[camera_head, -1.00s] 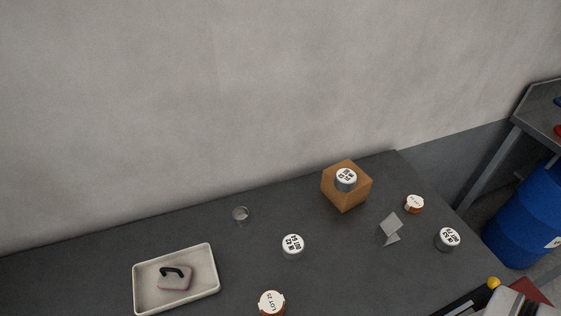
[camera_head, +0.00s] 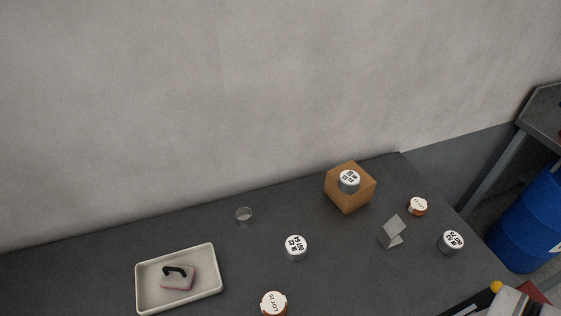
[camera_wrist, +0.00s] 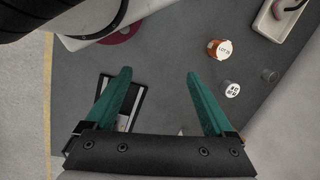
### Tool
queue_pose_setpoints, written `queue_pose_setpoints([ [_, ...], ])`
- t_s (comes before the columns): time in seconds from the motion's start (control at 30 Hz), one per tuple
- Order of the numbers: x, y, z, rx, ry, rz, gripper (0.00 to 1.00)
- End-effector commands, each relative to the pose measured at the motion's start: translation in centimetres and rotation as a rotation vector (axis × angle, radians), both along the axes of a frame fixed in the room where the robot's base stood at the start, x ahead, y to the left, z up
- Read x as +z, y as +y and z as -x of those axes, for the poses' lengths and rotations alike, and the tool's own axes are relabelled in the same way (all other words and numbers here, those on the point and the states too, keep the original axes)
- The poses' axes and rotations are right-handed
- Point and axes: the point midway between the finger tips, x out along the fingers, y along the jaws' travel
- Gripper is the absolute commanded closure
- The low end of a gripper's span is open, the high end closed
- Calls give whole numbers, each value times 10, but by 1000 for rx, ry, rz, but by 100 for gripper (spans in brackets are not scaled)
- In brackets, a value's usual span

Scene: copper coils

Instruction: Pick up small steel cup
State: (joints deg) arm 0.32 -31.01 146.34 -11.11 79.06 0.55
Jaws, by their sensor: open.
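The small steel cup (camera_head: 244,214) looks like a small, open grey cup standing alone on the dark table, toward the back and left of the middle. It also shows faintly at the right of the wrist view (camera_wrist: 268,75). My gripper (camera_wrist: 158,73) has two green fingers spread wide apart, with nothing between their tips. The cup is well to the right of both fingers in the wrist view, and not touching them. I cannot make out my gripper clearly in the head view.
A labelled steel container (camera_head: 296,247) and an orange-sided one (camera_head: 273,303) stand near the cup. A pale tray (camera_head: 141,295) holds a handled block. A brown box (camera_head: 349,200) bears another container. A bent metal piece (camera_head: 392,232) stands at right. The wall rises behind the table.

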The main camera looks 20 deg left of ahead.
Motion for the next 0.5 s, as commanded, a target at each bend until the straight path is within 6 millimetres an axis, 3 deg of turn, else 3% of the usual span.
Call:
queue_pose_setpoints([
  [0.07,-1,23,-8,-15,61,-93,12],
  [0.17,0,86,-34,-99,211,-339,12],
  [0.27,-6,156,-82,-277,376,-607,12],
  [0.3,-14,180,-105,-372,433,-699,12],
  [0.4,-53,224,-164,-642,539,-867,12],
  [0.5,-105,243,-206,-886,580,-946,12],
])
